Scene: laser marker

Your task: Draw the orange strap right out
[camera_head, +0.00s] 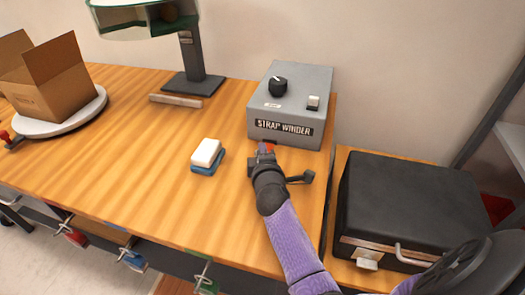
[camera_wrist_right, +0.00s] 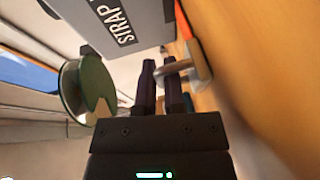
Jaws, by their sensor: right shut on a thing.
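The grey strap winder (camera_head: 290,105) stands at the back right of the wooden table. A small bit of the orange strap (camera_head: 271,147) shows at the foot of its front face, right at my right gripper (camera_head: 266,154). In the right wrist view, my right gripper (camera_wrist_right: 160,75) has its dark fingers close together, shut on a grey metal loop (camera_wrist_right: 185,67) at the strap's end. A little orange (camera_wrist_right: 183,22) shows between the loop and the winder (camera_wrist_right: 115,25). Most of the strap is hidden. My left gripper is not in view.
A white and blue block (camera_head: 207,155) lies left of my right arm. A black case (camera_head: 410,205) stands to the right. A lamp stand (camera_head: 193,82) and an open carton (camera_head: 55,80) are farther left. The table's front middle is clear.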

